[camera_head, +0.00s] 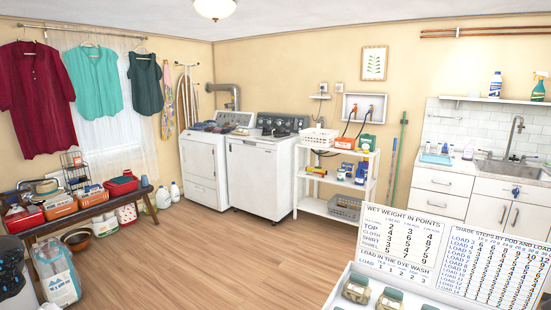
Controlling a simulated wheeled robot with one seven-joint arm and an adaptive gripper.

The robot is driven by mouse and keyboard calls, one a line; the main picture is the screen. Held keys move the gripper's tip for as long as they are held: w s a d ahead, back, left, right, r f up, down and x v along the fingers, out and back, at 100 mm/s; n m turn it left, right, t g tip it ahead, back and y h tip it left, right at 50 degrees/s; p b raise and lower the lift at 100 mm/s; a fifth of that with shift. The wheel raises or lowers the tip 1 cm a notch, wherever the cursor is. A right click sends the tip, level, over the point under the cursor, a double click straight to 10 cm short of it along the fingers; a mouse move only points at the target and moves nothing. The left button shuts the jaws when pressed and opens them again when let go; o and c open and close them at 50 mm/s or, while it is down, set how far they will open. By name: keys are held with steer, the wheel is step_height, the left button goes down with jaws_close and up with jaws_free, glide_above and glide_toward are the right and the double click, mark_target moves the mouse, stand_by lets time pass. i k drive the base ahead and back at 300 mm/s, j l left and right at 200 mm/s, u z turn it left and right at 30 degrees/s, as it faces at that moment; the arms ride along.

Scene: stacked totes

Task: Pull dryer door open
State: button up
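Two white top-panel appliances stand side by side against the back wall. The left one (203,168), with a silver duct (222,88) on the wall behind it, looks like the dryer. Its front faces me at an angle and shows a panel that looks like a shut door (198,158); the handle is too small to make out. Dark folded items lie on its top. The right one (258,182) looks like the washer, with dark items on its top. My gripper is not in view.
Wooden floor (190,255) is open before the machines. A bench (85,213) with baskets stands left, with bottles (163,197) near the dryer. A white shelf cart (325,208) is right of the washer. An open white case (385,283) with charts and jars is close at lower right.

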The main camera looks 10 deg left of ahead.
mark_target(199, 160)
steer(key=i+j+u, duration=1.1)
steer(key=i, duration=0.7)
steer(key=i+l+u, duration=0.25)
steer(key=i, duration=0.75)
steer(key=i+j, duration=0.1)
steer(key=i, duration=2.7)
steer(key=i+j+z, duration=0.15)
steer(key=i, duration=0.5)
steer(key=i+j, duration=0.1)
steer(key=i, duration=0.55)
steer(key=i+j+z, duration=0.1)
steer(key=i+z, duration=0.3)
steer(key=i+j+z, duration=0.3)
steer(key=i+z, duration=0.15)
steer(key=i+j+z, duration=0.4)
